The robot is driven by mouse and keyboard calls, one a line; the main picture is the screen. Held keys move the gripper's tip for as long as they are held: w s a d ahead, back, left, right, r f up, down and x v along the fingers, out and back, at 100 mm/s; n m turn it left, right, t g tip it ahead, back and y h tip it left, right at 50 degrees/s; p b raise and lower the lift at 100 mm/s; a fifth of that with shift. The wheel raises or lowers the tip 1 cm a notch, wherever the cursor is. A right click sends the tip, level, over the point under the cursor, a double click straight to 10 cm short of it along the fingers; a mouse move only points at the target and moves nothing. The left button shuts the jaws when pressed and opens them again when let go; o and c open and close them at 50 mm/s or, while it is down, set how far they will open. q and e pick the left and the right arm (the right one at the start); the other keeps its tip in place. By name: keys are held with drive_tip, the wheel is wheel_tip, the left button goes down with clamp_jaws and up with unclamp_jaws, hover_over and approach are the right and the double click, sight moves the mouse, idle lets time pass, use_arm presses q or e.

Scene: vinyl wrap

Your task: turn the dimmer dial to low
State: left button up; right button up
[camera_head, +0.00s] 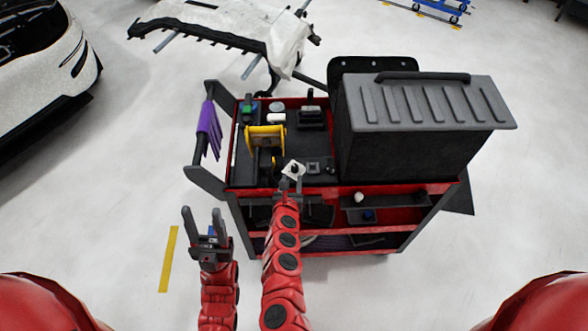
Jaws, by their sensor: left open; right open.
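A small white square plate with a dark spot at its centre, which looks like the dimmer dial (293,167), is at the front edge of the cart's black top. My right gripper (292,176) is open, with its fingertips close at the near side of the plate. I cannot tell whether they touch it. The dial's setting is too small to read. My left gripper (203,213) is open and empty, over the floor in front of the cart's left side.
The red and black cart (232,184) carries a yellow tool holder (266,137), a black device (311,117) and a large black box with a grey lid (425,102). A purple cloth (209,129) hangs at its left. A white car (45,65) stands far left.

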sight(294, 169)
drive_tip(key=x, duration=0.6)
drive_tip(key=shift+w, duration=0.15)
drive_tip(key=shift+w+d+f, duration=0.15)
drive_tip(key=shift+w+f, duration=0.1)
drive_tip(key=shift+f, duration=0.1)
clamp_jaws()
